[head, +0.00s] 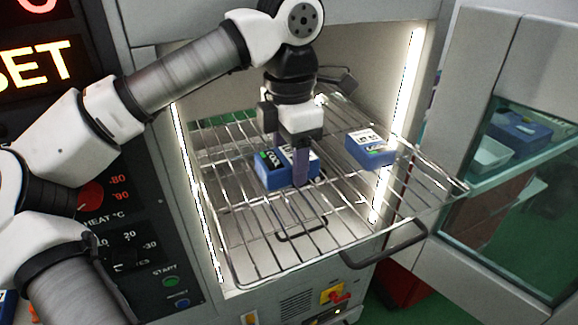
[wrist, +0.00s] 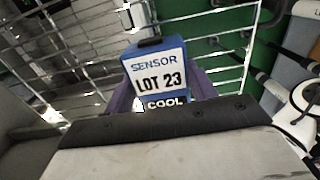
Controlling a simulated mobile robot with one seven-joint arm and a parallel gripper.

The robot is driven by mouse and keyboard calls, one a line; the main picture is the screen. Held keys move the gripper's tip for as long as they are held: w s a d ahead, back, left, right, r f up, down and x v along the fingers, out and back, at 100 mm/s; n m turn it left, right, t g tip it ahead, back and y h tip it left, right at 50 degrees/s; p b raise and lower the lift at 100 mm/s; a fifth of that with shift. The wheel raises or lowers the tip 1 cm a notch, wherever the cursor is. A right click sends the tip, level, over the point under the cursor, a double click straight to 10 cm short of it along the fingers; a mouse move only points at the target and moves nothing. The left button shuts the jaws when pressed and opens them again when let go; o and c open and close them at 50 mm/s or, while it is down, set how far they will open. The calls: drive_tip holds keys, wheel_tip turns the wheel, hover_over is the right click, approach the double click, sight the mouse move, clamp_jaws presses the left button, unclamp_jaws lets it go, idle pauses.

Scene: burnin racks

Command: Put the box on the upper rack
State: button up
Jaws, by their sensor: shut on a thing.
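My gripper (head: 301,181) is shut on a blue box (head: 268,171) with a white label, over the left-middle part of the pulled-out wire rack (head: 262,254). In the wrist view, the held box (wrist: 158,70) reads "SENSOR LOT 23" and "COOL", with a purple finger on each side. In the head view, one finger covers part of the box. I cannot tell whether the box touches the wires or hangs just above them.
A second blue box (head: 371,151) with a white label sits on the rack to the right. A dark handle (head: 384,246) is at the rack's front. A smaller handle (head: 302,231) shows lower through the wires. The open glass door (head: 515,170) stands right. Front wires are clear.

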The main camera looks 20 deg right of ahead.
sight(289, 154)
drive_tip(key=shift+w+f+p, duration=0.2)
drive_tip(key=shift+f+p, duration=0.15)
drive_tip(key=shift+f, duration=1.4)
drive_tip(key=shift+f, duration=0.15)
drive_tip(key=o, duration=1.1)
drive_tip(key=shift+r+b, duration=0.4)
drive_tip(key=shift+r, duration=3.55)
